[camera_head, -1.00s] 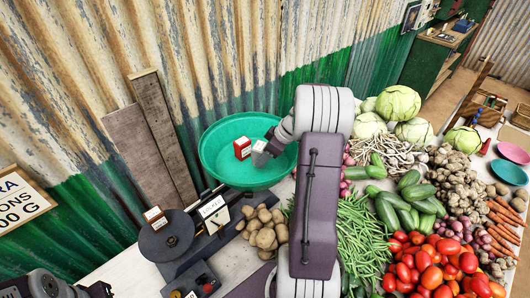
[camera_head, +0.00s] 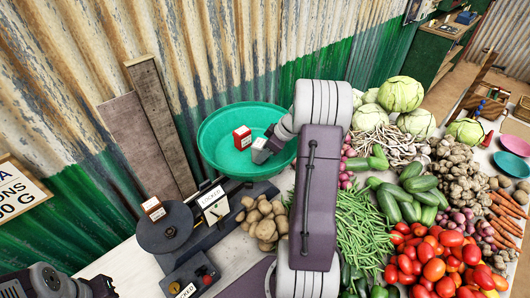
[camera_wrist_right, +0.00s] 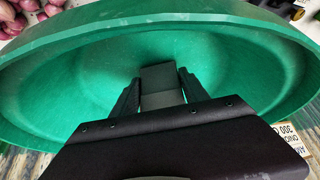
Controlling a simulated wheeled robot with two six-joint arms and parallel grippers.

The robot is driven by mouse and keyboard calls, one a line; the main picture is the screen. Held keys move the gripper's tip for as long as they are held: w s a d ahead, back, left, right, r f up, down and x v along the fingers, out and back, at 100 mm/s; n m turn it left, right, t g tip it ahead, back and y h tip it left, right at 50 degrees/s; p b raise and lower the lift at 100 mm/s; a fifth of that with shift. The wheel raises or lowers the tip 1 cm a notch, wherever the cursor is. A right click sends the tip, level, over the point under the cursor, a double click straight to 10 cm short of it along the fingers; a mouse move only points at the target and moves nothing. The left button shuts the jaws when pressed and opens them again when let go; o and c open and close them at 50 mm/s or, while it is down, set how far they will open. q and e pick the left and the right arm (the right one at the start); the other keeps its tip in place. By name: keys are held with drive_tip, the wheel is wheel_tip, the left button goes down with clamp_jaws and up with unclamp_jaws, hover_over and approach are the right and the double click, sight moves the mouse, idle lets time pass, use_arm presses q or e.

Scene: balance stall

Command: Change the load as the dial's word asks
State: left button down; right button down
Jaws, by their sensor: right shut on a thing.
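The green pan (camera_head: 213,130) of the scale holds a red-and-white block (camera_head: 242,138). My right gripper (camera_head: 268,147) is shut on a small grey block (camera_head: 261,151) inside the pan's rim, right of the red block. The grey block (camera_wrist_right: 160,80) also shows between the fingers in the right wrist view; whether it touches the pan is unclear. The scale's dial plate (camera_head: 212,201) bears a small word that I cannot read surely. A round dark plate (camera_head: 165,229) holds a small brown-and-white block (camera_head: 153,207). My left gripper (camera_head: 102,286) is at the lower left, its jaws unclear.
A dark box (camera_head: 187,278) with a red button and a "LOCKED" label stands in front. Potatoes (camera_head: 264,222), green beans (camera_head: 355,225) and tomatoes (camera_head: 440,260) fill the right. Wooden boards (camera_head: 165,125) lean on the wall behind. The table is bare at the lower left.

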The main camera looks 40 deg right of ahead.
drive_tip(key=shift+f, duration=0.2)
drive_tip(key=shift+c, duration=2.4)
unclamp_jaws()
drive_tip(key=b+v, duration=0.1)
drive_tip(key=v, duration=0.8)
drive_tip(key=shift+b, duration=0.3)
